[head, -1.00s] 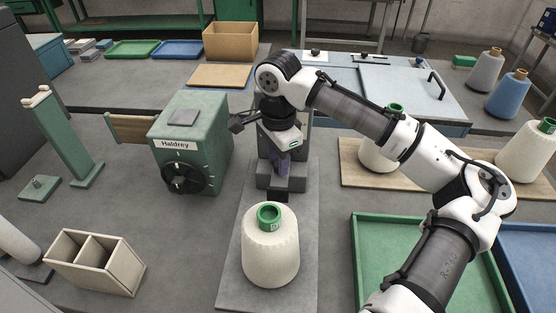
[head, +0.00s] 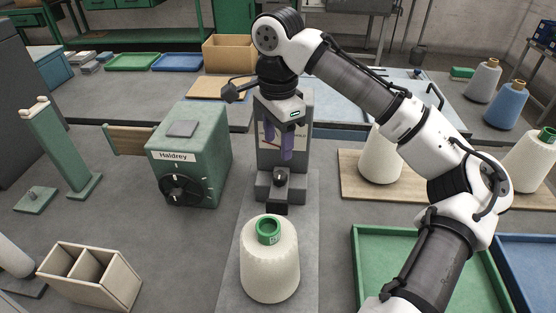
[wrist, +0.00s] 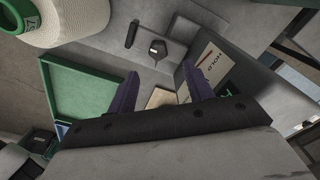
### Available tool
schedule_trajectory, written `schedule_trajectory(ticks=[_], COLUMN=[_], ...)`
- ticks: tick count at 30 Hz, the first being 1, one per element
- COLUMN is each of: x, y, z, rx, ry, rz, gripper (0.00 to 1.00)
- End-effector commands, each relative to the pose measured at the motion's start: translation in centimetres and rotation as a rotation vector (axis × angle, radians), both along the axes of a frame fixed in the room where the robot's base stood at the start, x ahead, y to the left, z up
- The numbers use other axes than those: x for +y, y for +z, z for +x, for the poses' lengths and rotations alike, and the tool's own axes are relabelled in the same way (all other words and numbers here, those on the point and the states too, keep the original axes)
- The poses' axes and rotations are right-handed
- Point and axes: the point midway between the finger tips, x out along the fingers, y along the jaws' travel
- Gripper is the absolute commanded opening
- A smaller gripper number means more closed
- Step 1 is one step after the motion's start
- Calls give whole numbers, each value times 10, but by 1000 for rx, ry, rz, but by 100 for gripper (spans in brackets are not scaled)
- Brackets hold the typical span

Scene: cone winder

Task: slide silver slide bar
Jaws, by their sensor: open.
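A grey upright unit (head: 301,165) stands behind the white cone of yarn, with a low block at its foot. A dark knob (head: 280,176) sits at that foot; it also shows in the wrist view (wrist: 158,48). I cannot make out for sure which part is the silver slide bar. My gripper (head: 278,154) has purple fingers and is open and empty, pointing down in front of the upright and above the knob. In the wrist view the fingers (wrist: 160,70) are spread, with the knob beyond them, apart. A plate marked HOLD (wrist: 208,70) is beside the right finger.
A white cone (head: 270,268) stands on the grey base in front. A green Haldrey box (head: 215,150) with a black handwheel is at left. A green tray (head: 366,245) and a board (head: 350,178) with cones lie at right. A divided box (head: 90,273) is at lower left.

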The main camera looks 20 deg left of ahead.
Motion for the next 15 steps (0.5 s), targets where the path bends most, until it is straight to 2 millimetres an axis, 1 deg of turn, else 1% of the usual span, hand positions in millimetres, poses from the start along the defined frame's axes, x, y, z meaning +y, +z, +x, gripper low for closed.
schedule_trajectory(ticks=[1, 3, 6, 10, 15], x=[0, 0, 0, 0, 0], y=[11, 24, 38, 48, 51], z=[1, 1, 1, 0, 0], rx=[-4, -3, -4, -3, 0], ry=[-2, -2, -3, -2, -1], rz=[0, 0, -2, -1, 0], gripper=[51, 51, 51, 51, 51])
